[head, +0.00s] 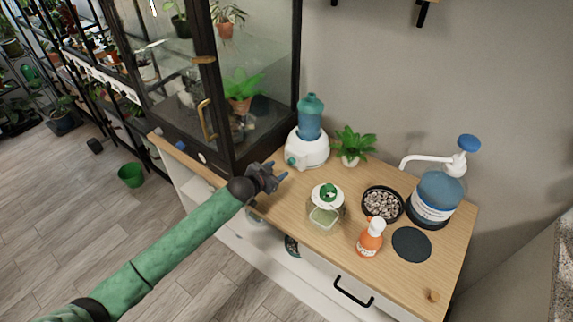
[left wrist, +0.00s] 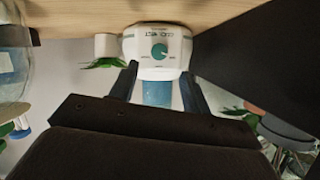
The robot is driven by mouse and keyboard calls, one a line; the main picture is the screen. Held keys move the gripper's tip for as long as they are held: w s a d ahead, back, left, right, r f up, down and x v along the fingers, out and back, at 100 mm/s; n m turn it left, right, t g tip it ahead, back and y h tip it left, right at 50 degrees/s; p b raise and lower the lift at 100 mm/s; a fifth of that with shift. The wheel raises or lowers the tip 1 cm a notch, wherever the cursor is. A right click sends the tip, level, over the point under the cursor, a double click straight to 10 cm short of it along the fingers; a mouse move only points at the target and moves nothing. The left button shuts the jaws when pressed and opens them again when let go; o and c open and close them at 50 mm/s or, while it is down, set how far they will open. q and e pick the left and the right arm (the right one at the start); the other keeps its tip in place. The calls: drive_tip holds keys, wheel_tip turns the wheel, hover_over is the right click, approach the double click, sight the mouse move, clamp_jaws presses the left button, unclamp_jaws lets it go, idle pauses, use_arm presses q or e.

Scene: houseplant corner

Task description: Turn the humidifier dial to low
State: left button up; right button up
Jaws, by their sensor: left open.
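The humidifier (head: 307,148) is a white base with a translucent blue tank on top. It stands upright at the back of the wooden cabinet top, beside the glass cabinet. Its round teal dial (left wrist: 159,51) faces the left wrist camera, with small lettering around it that is too small to read. My left gripper (head: 277,177) is open and empty, in front of and below the humidifier in the head view, apart from it. In the left wrist view its two dark fingers (left wrist: 156,84) frame the humidifier upside down. My right gripper is not in view.
A glass plant cabinet (head: 232,75) stands left of the humidifier. A small potted plant (head: 352,144) is close on its right.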

sight(290, 163)
use_arm(q)
drive_tip(key=shift+w+d, duration=0.25)
drive_tip(key=shift+w, duration=0.1)
drive_tip(key=p+x, duration=0.2)
drive_tip(key=x, duration=0.3)
drive_tip(key=shift+w+d+f, duration=0.1)
drive_tip(key=shift+w+f, duration=0.05)
drive_tip(key=shift+w, duration=0.05)
drive_tip(key=shift+w+d+f+p, duration=0.3)
drive_tip(key=shift+w, duration=0.15)
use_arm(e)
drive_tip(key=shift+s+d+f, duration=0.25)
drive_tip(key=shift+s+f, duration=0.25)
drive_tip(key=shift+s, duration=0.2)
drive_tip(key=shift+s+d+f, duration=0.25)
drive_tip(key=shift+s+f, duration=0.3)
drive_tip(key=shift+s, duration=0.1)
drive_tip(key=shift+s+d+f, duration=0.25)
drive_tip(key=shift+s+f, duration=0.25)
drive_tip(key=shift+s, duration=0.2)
use_arm(q)
drive_tip(key=shift+c, duration=0.2)
drive_tip(key=c, duration=1)
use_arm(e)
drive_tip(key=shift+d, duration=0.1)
